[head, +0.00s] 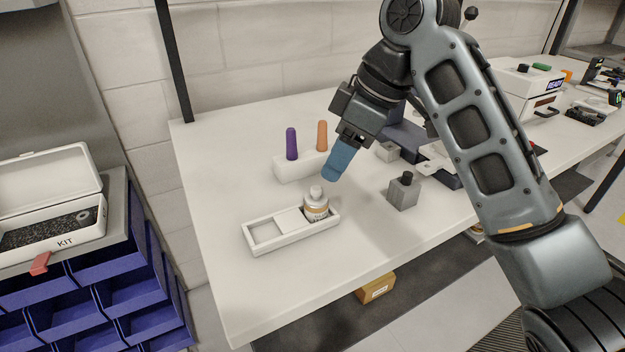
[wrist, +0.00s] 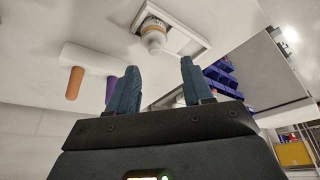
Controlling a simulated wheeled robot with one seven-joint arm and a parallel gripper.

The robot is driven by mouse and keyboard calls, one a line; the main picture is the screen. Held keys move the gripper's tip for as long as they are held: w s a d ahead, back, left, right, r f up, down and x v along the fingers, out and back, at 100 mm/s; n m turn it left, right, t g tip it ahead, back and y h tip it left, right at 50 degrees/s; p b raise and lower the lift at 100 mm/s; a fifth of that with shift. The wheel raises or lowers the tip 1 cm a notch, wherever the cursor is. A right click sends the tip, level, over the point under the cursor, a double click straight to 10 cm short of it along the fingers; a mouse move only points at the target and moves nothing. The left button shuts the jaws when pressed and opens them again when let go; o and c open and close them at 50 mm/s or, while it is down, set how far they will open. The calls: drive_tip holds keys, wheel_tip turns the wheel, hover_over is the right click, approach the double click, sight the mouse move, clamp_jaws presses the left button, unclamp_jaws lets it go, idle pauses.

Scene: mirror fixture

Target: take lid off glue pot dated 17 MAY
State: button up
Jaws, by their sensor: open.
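A small glue pot (head: 316,207) with a white body, a tan label band and a pale lid (head: 316,191) stands upright in the right end of a white tray (head: 262,249). The lid is on the pot. No date can be read on the label. In the wrist view the pot (wrist: 152,30) shows beyond the fingertips, between them and slightly left of centre. My gripper (head: 334,172) has blue fingers and hangs above the table, up and right of the pot, apart from it. In the wrist view my gripper (wrist: 158,75) is open with nothing between the fingers.
A white holder (head: 290,170) with a purple stick (head: 291,144) and an orange stick (head: 322,136) stands behind the tray. A grey block with a black knob (head: 404,190) stands to the right. The table front (head: 300,285) is clear. A KIT box (head: 60,225) sits on blue bins at left.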

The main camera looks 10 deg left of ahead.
sight(317, 188)
drive_tip(key=x, duration=0.5)
drive_tip(key=w+x, duration=0.1)
drive_tip(key=x, duration=0.1)
drive_tip(key=shift+a+f+p, duration=0.2)
drive_tip(key=shift+f+p, duration=0.15)
clamp_jaws()
